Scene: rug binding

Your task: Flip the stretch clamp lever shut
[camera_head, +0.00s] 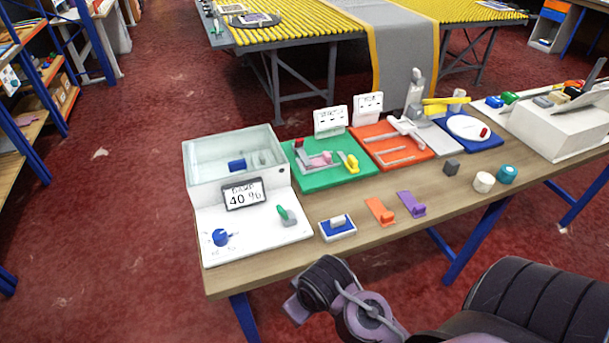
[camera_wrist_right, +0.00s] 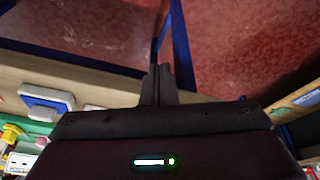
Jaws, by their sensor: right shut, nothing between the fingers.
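My right gripper (camera_wrist_right: 160,85) is shut and empty, near the table's front edge in the wrist view. My right arm comes in at the bottom of the head view; its fingertips are not clear there. A green board (camera_head: 337,177) holds pink and grey parts and a yellow lever (camera_head: 352,163). A red board (camera_head: 398,155) behind it to the right carries pale rails and a grey-white lever-like part (camera_head: 406,129). I cannot tell which of these is the stretch clamp lever. Both boards are well apart from my gripper. My left gripper is not in view.
A clear tank (camera_head: 205,165) stands at the table's left, behind a white panel with a blue knob (camera_head: 222,237) and green lever (camera_head: 286,213). A blue-and-white block (camera_head: 338,228), orange piece (camera_head: 379,210) and purple piece (camera_head: 411,204) lie near the front edge. Bare wood (camera_head: 440,187) lies right of them.

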